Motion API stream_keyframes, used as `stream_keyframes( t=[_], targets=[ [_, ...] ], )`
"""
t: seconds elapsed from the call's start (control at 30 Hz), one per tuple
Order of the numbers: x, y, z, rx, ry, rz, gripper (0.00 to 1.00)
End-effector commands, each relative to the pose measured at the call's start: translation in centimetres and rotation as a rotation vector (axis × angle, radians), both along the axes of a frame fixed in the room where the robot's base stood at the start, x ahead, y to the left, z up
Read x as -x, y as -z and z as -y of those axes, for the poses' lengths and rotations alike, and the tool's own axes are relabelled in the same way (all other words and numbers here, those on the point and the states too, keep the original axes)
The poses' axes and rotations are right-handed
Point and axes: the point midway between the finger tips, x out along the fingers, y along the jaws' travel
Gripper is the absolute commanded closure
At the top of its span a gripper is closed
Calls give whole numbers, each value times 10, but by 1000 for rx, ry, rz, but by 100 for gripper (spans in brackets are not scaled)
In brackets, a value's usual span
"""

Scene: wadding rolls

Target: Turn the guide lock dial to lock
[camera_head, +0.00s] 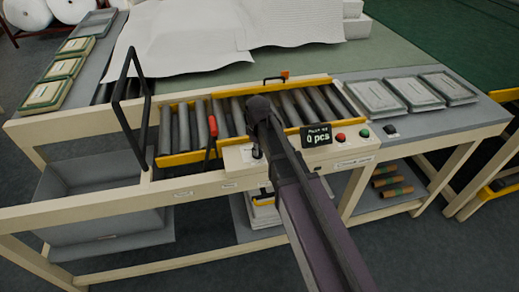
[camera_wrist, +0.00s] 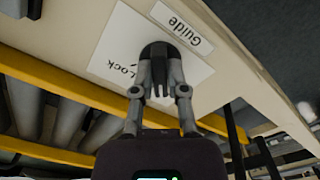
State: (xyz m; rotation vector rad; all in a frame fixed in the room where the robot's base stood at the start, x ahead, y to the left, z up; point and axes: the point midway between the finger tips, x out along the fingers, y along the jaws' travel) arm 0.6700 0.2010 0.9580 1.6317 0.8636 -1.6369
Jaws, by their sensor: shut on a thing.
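The guide lock dial (camera_wrist: 160,49) is a dark round knob on a white plate (camera_wrist: 120,40) in the wrist view. A "Lock" label shows on the plate beside it, and a "Guide" label (camera_wrist: 182,25) is next to the plate. My gripper (camera_wrist: 160,84) is shut on the dial, with its two grey fingers on either side of the knob's dark grip. The fingers hide part of the dial, and I cannot tell which mark it points to. In the head view my arm covers much of the dial area on the cream front rail.
A roller conveyor (camera_head: 180,130) with yellow guide rails lies behind the front rail. A red-handled lever (camera_head: 211,135) stands left of my arm. A counter display (camera_head: 316,136) reading "0 pcs", a red button (camera_head: 340,137) and a green button (camera_head: 364,133) are to the right.

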Motion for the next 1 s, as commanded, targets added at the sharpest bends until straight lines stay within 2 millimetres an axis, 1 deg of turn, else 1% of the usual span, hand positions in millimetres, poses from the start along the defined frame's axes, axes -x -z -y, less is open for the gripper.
stream_keyframes(
  t=[0.03,0.27,0.47,0.67,1.0],
  targets=[
    [-4,0,0,5,6,7,100],
    [-6,0,-3,4,58,11,100],
    [-7,-1,-4,3,163,11,100],
    [-7,-1,-4,2,320,11,100],
    [-7,0,-4,1,640,13,100]
  ],
)
